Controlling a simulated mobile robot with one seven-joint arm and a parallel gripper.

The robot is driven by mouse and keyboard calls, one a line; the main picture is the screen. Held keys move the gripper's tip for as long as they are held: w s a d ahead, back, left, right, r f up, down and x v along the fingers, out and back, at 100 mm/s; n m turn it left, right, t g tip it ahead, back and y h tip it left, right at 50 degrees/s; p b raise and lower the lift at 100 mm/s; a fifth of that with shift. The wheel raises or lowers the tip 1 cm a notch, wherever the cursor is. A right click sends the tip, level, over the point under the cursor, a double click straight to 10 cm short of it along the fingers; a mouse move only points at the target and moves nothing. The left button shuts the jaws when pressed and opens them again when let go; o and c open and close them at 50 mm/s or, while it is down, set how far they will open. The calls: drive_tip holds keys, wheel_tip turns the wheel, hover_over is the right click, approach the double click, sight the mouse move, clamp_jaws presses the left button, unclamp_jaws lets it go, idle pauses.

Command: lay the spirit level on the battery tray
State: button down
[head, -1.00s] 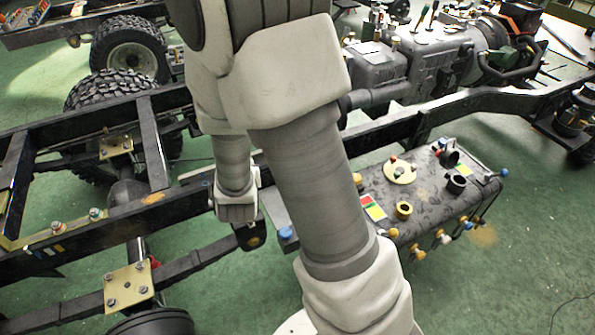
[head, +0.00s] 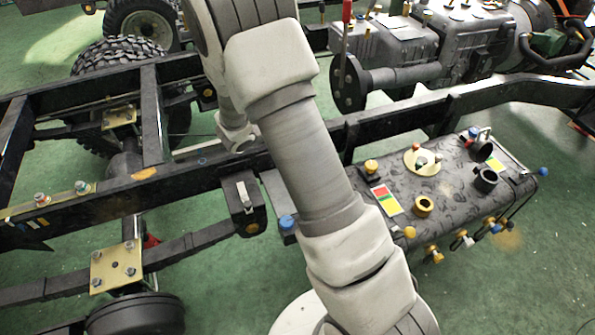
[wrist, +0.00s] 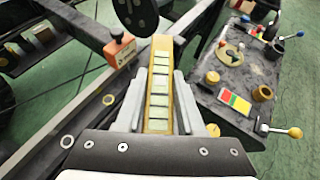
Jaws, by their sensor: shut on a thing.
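My gripper (wrist: 158,84) is shut on the spirit level (wrist: 160,62), a yellow bar with a row of pale windows in the wrist view. The level points forward from between the two pale fingers, above the dark chassis rail. Its near end is hidden by my gripper. In the head view my arm covers the level and most of my gripper. I cannot surely pick out the battery tray in either view.
A dark grey tank (head: 455,205) with caps and valves stands right of my arm; it also shows in the wrist view (wrist: 238,82). A black round flange (wrist: 136,14) is close ahead of the level. An orange block (wrist: 119,48) is to its left. The engine (head: 395,45) is behind.

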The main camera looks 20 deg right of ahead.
drive_tip(key=shift+s+d+f+m+g+h+b, duration=0.1)
drive_tip(key=shift+f+m+g+h+b, duration=0.2)
drive_tip(key=shift+f+m+g+b, duration=2.25)
drive_tip(key=shift+s+d+f+n+t+h+b, duration=0.25)
drive_tip(key=shift+f+b, duration=0.95)
drive_tip(key=shift+f, duration=3.6)
drive_tip(key=shift+a+f+m+g+h+b, duration=0.25)
drive_tip(key=shift+f+m+g+b, duration=0.65)
drive_tip(key=shift+f+b, duration=1.85)
drive_tip(key=shift+d+f+p, duration=0.15)
drive_tip(key=shift+f+p, duration=0.4)
drive_tip(key=shift+f, duration=0.9)
drive_tip(key=shift+c, duration=2.2)
unclamp_jaws()
